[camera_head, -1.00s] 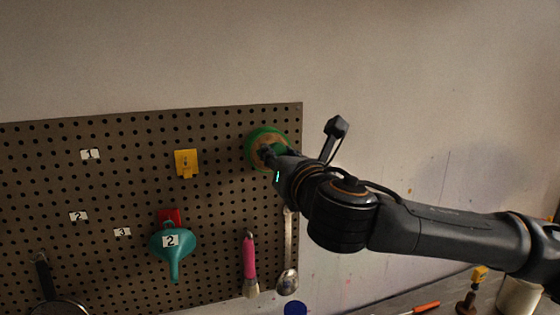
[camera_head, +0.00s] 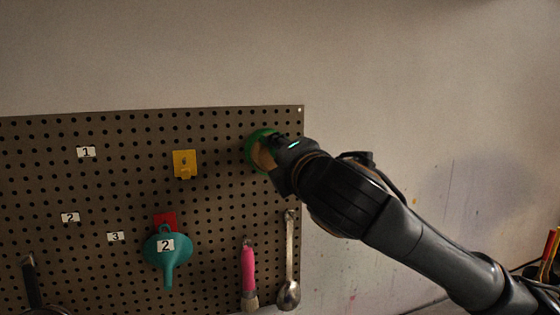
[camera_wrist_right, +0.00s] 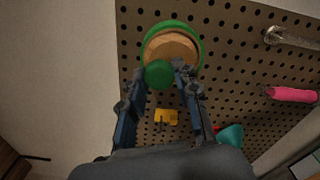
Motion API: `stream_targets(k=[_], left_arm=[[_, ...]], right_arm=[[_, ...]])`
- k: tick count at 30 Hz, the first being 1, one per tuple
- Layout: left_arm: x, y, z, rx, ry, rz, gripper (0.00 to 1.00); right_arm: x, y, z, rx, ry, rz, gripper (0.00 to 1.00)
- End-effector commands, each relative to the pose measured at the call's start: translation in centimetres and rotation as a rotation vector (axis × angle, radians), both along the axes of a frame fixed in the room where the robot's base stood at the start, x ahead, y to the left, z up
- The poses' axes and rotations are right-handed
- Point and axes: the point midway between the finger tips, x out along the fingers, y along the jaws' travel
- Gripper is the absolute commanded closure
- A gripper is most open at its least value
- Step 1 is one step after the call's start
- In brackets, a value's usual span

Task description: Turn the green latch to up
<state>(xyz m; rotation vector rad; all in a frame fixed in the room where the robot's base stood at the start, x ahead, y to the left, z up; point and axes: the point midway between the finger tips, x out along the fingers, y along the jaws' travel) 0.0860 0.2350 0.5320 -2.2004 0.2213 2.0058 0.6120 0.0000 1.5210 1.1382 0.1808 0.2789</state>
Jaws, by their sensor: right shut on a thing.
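The green latch (camera_head: 258,138) is mounted near the top right corner of the pegboard (camera_head: 120,190). It has a round green rim around a tan disc, and it also shows in the right wrist view (camera_wrist_right: 200,48), with a round green knob (camera_wrist_right: 159,73) in front of the disc. My right gripper (camera_head: 272,152) is at the latch and covers its right part in the head view. In the right wrist view the fingers (camera_wrist_right: 162,78) are shut on the green knob, one on each side. My left gripper is in neither view.
A yellow piece (camera_head: 185,164) hangs left of the latch. A teal funnel (camera_head: 167,250), a pink-handled brush (camera_head: 249,270) and a metal spoon (camera_head: 289,262) hang below. Number labels (camera_head: 86,152) are on the board. Bare wall lies to the right.

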Motion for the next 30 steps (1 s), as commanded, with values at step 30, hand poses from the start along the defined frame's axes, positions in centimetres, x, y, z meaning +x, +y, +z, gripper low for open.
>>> stream_targets(k=[30], left_arm=[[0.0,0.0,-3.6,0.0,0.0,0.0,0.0]], right_arm=[[0.0,0.0,0.0,0.82,0.267,-0.002,1.0]])
